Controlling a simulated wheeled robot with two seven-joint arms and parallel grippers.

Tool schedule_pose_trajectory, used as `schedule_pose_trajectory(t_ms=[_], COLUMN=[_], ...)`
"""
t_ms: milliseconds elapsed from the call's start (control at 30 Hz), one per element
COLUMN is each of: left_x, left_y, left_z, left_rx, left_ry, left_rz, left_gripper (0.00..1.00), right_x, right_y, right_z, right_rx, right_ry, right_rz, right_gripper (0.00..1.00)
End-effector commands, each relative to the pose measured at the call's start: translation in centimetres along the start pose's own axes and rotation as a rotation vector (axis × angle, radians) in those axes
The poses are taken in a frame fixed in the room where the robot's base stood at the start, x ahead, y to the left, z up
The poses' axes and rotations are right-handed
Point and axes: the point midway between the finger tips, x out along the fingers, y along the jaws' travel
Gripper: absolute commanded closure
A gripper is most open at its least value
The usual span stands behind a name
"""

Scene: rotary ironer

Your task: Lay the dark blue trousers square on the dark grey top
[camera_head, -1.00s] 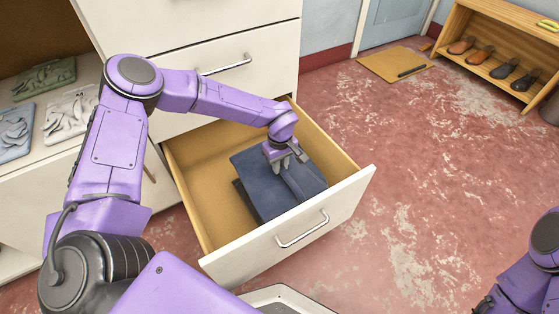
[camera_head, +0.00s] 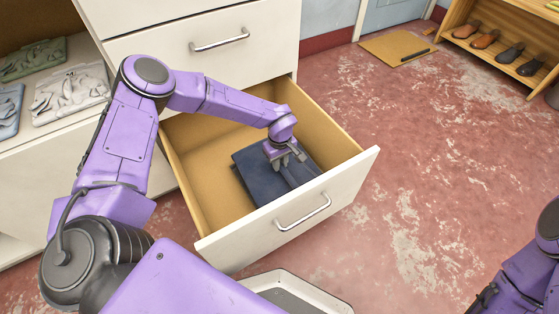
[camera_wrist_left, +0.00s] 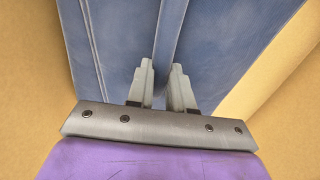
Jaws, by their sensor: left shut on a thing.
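The dark blue trousers (camera_head: 265,180), folded into a flat rectangle, are inside the open drawer. They fill the middle of the left wrist view (camera_wrist_left: 120,45). My left gripper (camera_head: 288,160) reaches down into the drawer and is shut on a fold of the trousers; its fingers (camera_wrist_left: 161,82) show close together on either side of the cloth. A thin dark edge (camera_head: 237,172) shows at the left side of the trousers, probably the dark grey top, which is otherwise hidden beneath them. I cannot tell how squarely the two line up. My right gripper is out of view; only part of that arm shows.
The drawer's front panel (camera_head: 290,215) and wooden side walls stand close around the trousers. Bare drawer floor (camera_head: 205,160) shows on the left. Folded clothes (camera_head: 70,95) lie on a shelf at left. A shoe rack (camera_head: 500,45) and a mat (camera_head: 398,48) are far off.

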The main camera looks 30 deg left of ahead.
Motion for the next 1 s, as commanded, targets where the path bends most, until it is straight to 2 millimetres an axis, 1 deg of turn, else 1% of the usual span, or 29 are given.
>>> schedule_pose_trajectory(t_ms=[200,500,533,600,933,1000], left_x=[-0.1,0.4,0.3,0.3,0.5,-0.8], left_y=[0.1,0.1,0.1,0.1,-0.1,0.0], left_z=[0.0,0.0,0.0,0.0,0.0,0.0], left_rx=[0.000,0.000,0.000,0.000,0.000,0.000], left_ry=[0.000,0.000,0.000,0.000,0.000,0.000], left_rz=[0.002,0.001,0.002,0.001,-0.001,0.001], left_gripper=[1.00,1.00,0.69,0.49,0.49,0.49], right_x=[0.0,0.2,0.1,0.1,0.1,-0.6], right_y=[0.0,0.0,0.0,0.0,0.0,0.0], right_z=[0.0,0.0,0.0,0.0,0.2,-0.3], right_rx=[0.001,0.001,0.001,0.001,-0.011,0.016], right_ry=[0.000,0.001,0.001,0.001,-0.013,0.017], right_rz=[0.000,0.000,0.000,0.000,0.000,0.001], right_gripper=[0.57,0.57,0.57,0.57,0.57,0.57])
